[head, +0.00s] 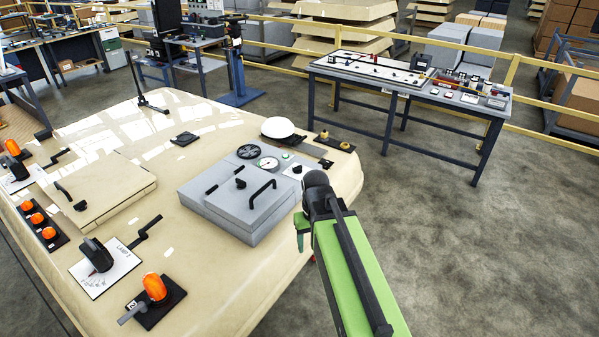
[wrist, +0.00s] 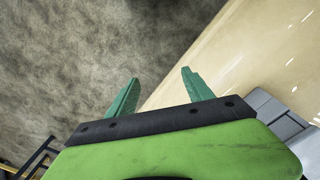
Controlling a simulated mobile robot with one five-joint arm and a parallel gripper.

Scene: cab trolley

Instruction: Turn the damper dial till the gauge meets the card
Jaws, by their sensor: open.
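A round black dial (head: 248,151), probably the damper dial, sits at the back of the grey box in the head view. A round white-faced gauge (head: 267,163) is just right of it. A small white card (head: 298,171) with a dark mark lies right of the gauge. The gauge's needle is too small to read. My gripper (head: 301,232) hangs by the cream table's right edge, right of the grey box and apart from the dial. In the wrist view my gripper (wrist: 160,76) is open, with nothing between its green fingers.
The grey box (head: 240,205) has black handles and a knob on its lid. A white dome (head: 278,128) stands behind it. The cream table (head: 215,292) also carries a cream box (head: 100,190) and orange-knobbed controls (head: 155,288). Open floor (head: 450,230) lies right.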

